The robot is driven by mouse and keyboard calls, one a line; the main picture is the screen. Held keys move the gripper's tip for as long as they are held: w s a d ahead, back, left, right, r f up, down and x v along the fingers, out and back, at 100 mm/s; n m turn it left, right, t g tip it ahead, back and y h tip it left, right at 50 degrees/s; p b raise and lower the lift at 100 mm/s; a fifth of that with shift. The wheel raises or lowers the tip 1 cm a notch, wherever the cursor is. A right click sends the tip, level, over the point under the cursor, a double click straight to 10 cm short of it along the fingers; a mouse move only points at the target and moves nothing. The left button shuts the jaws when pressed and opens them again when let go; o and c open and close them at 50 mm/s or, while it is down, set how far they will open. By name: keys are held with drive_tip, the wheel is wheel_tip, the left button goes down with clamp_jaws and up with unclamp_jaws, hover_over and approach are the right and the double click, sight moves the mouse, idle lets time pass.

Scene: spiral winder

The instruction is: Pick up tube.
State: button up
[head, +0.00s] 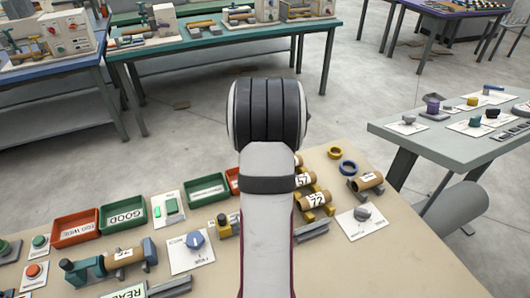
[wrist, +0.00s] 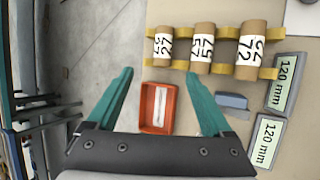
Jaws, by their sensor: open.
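Three brown cardboard tubes with white number labels lie on a yellow rack in the wrist view: a short tube (wrist: 163,31), a middle tube (wrist: 204,31) and a longer tube (wrist: 254,27). My gripper (wrist: 161,74) is open and empty, its teal fingers below the rack in the picture and apart from the tubes. In the head view my arm partly hides the rack; a tube labelled 72 (head: 311,201) shows beside it. Another tube (head: 369,180) lies on a grey cradle, and one (head: 122,254) sits on the winder at left. My gripper is hidden in the head view.
A red bin (wrist: 146,122) lies between and below the fingertips in the wrist view. Two 120 mm signs (wrist: 287,82) and a blue-grey piece (wrist: 232,101) stand at right. In the head view, a green GOOD bin (head: 124,216) and a dial (head: 195,240) are on the table.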

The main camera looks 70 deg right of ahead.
drive_tip(key=x, duration=0.9)
drive_tip(key=shift+f, duration=0.3)
drive_tip(key=x, duration=0.5)
drive_tip(key=shift+s+f, duration=0.2)
drive_tip(key=shift+f, duration=0.1)
drive_tip(key=shift+a, duration=0.1)
clamp_jaws()
